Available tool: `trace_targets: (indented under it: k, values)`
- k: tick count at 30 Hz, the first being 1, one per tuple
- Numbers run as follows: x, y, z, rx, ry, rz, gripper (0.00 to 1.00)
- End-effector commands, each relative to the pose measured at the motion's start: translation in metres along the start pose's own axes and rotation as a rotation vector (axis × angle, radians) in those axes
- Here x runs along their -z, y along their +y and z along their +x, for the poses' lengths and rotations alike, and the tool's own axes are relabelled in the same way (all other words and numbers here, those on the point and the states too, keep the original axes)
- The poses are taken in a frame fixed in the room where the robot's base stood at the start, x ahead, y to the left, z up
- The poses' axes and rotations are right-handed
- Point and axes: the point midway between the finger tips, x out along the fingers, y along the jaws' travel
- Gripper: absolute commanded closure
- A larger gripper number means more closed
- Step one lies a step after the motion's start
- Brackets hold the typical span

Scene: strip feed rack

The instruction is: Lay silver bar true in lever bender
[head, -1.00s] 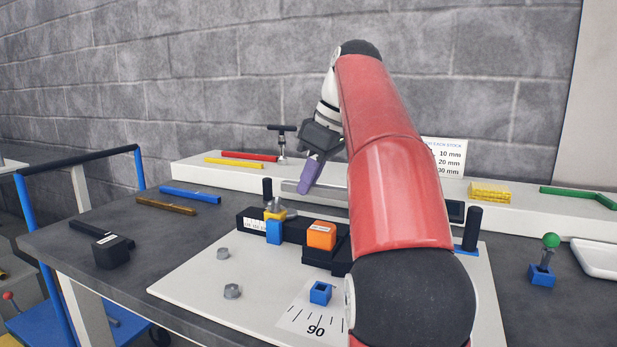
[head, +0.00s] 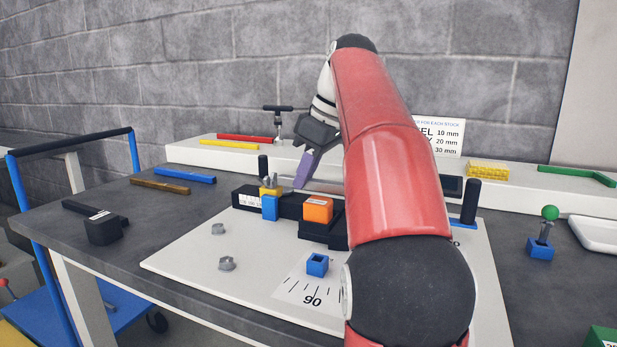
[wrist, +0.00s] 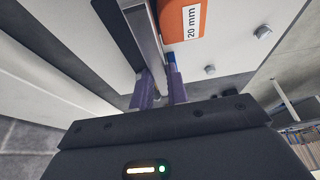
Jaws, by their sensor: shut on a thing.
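The silver bar (head: 327,187) is a thin straight metal strip. My gripper (head: 302,178) has purple fingers shut on it; in the wrist view my gripper (wrist: 160,88) has a finger on each side of the silver bar (wrist: 147,45). The lever bender has a white base plate (head: 195,258), a dark body (head: 290,206), an orange block (head: 318,209) and a blue block (head: 270,207). The bar lies behind the orange block in the head view and beside its 20 mm label in the wrist view. I cannot tell whether it touches the bender. My arm hides its right part.
Black posts (head: 471,203) stand on the bender. Red (head: 245,138), yellow, blue and brown bars lie behind and left. A green-knobbed lever (head: 549,213) stands right.

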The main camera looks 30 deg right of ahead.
Motion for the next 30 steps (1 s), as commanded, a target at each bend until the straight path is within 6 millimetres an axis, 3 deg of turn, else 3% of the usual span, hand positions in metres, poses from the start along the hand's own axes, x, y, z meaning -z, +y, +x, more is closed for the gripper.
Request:
trace_targets:
  k: [30]
  values:
    - [-0.009,0.0,0.023,0.0,0.0,0.001,1.0]
